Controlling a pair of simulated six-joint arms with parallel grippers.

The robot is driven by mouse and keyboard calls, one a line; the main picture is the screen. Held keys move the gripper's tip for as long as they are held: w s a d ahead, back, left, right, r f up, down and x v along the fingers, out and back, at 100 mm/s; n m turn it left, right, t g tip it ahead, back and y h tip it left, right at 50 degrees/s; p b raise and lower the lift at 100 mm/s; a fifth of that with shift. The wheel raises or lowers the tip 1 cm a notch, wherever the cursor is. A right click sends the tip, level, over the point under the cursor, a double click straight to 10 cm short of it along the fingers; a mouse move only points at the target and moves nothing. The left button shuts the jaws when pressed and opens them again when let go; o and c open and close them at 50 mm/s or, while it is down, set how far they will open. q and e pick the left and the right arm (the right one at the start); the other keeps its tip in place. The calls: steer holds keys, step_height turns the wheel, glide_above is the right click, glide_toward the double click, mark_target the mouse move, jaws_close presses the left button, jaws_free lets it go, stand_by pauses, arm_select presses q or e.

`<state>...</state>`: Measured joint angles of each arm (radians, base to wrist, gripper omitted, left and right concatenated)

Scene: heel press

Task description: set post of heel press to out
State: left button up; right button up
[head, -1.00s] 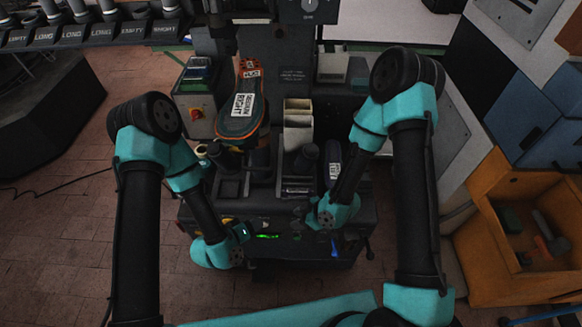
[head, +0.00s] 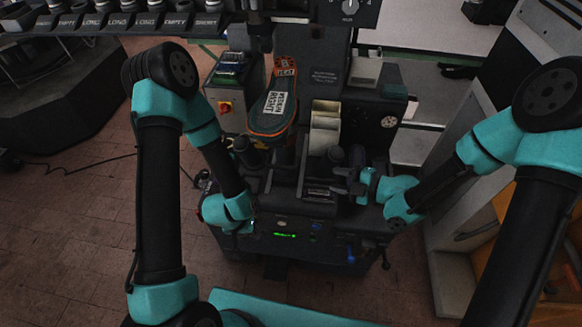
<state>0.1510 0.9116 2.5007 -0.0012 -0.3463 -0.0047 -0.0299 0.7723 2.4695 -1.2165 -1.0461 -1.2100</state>
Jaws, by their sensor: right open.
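My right gripper (head: 347,182) comes from the right and points left, low over the deck just in front of these posts. It is open, with nothing seen between its fingers; contact is unclear. My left gripper (head: 246,226) is at the press's front left edge, its fingers mostly hidden.
A labelled rack (head: 120,22) runs along the top left. An orange cabinet (head: 500,235) stands at right, partly behind my arm.

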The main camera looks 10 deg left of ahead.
mark_target(293, 170)
steer(key=x, duration=1.7)
steer(key=shift+a+f, duration=0.15)
steer(key=shift+f, duration=0.05)
steer(key=shift+f, duration=0.15)
jaws_close()
